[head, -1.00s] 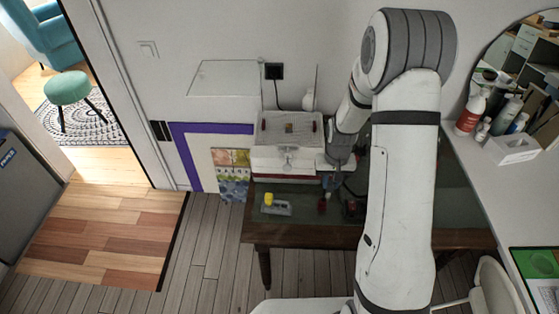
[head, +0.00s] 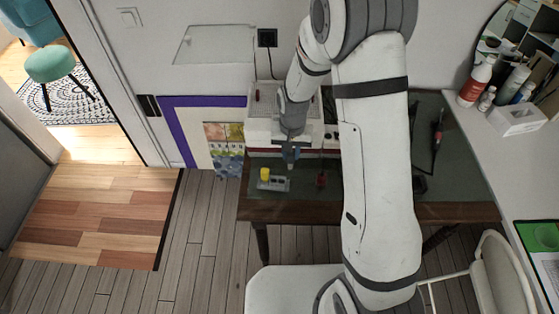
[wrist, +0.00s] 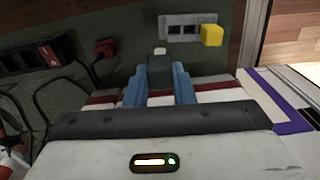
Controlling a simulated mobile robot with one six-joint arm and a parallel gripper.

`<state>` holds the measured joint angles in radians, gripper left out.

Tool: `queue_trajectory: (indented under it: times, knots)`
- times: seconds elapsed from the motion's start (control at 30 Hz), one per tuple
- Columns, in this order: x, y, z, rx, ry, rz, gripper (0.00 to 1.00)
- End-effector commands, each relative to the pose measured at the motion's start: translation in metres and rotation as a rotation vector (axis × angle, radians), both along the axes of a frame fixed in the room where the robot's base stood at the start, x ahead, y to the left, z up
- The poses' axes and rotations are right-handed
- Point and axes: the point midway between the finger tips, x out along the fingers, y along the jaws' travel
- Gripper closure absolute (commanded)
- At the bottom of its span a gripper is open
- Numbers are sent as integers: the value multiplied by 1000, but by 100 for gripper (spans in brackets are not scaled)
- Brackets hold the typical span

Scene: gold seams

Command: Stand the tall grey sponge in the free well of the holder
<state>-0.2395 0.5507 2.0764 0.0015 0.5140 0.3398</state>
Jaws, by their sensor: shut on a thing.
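My gripper (wrist: 159,88) has blue fingers and is shut on the grey sponge (wrist: 160,70), a dark grey block, in the wrist view. A small pale piece shows at its far end. The grey holder (wrist: 190,19) lies beyond it, slightly right, on the dark table top. The holder shows dark square openings, and a yellow block (wrist: 212,35) stands at its right end. In the head view my gripper (head: 290,158) is just above and right of the holder (head: 273,186) in the picture, apart from it. The sponge is hard to make out there.
A red object (wrist: 105,47) with a black cable and a dark power strip (wrist: 37,54) lie left of the holder. A white machine (head: 262,128) stands at the table's back. The dark green table top (head: 350,185) is partly clear.

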Motion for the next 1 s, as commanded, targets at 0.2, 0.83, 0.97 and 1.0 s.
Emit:
queue_trajectory:
  times: [0.2,0.83,0.97,1.0]
  knots:
    - [-9,30,-8,0,0,-27,99]
    - [-9,30,-54,0,1,-26,99]
    - [-9,30,-59,0,0,-26,99]
    - [-9,30,-60,0,0,-26,99]
